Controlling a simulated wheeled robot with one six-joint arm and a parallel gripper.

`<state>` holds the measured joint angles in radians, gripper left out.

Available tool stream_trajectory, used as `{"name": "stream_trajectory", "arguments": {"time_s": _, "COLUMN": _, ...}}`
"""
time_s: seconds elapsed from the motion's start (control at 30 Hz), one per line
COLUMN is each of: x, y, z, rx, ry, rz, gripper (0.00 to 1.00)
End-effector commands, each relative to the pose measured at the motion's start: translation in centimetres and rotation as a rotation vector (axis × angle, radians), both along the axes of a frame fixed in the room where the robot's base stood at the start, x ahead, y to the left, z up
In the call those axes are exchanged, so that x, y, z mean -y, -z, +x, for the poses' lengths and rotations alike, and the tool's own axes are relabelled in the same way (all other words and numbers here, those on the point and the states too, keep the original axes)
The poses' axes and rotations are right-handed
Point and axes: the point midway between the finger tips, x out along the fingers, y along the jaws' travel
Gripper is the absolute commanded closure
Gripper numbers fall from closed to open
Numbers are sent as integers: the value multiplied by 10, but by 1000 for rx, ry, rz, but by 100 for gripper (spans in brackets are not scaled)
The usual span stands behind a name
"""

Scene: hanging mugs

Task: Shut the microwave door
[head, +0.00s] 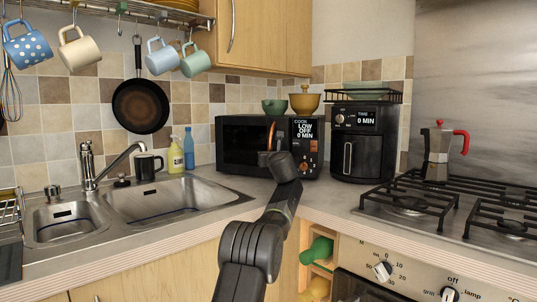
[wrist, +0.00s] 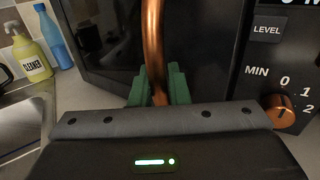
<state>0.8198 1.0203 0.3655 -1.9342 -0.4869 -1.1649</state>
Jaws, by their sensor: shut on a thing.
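The black microwave (head: 240,147) stands on the counter in the corner, with its control panel (head: 305,145) on the right. Its dark door (wrist: 105,35) with a copper handle (wrist: 153,45) shows in the wrist view. The door looks closed or nearly closed; I cannot tell whether a gap is left. My gripper (wrist: 158,90) has green fingers, one on each side of the copper handle, and is shut on it low down. In the head view my arm hides the gripper's fingers and the lower part of the handle (head: 271,135).
A black air fryer (head: 362,145) stands right of the microwave, and a gas hob (head: 450,205) with a moka pot (head: 437,155) is farther right. A cleaner bottle (head: 175,156) and blue bottle (head: 189,148) stand left, beside the sink (head: 165,200). Bowls sit on the microwave.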

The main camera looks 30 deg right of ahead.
Motion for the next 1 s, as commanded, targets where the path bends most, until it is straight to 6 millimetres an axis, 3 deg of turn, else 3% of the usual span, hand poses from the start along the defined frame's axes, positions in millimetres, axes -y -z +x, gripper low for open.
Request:
{"name": "stream_trajectory", "arguments": {"time_s": 0.33, "x": 1, "y": 2, "z": 0, "rx": -1, "ry": 0, "rz": 0, "gripper": 100}}
{"name": "stream_trajectory", "arguments": {"time_s": 0.37, "x": 1, "y": 2, "z": 0, "rx": -1, "ry": 0, "rz": 0, "gripper": 83}}
{"name": "stream_trajectory", "arguments": {"time_s": 0.43, "x": 1, "y": 2, "z": 0, "rx": -1, "ry": 0, "rz": 0, "gripper": 70}}
{"name": "stream_trajectory", "arguments": {"time_s": 0.77, "x": 0, "y": 1, "z": -2, "rx": 0, "ry": 0, "rz": 0, "gripper": 70}}
{"name": "stream_trajectory", "arguments": {"time_s": 1.0, "x": -8, "y": 3, "z": -23, "rx": 1, "ry": 0, "rz": 0, "gripper": 70}}
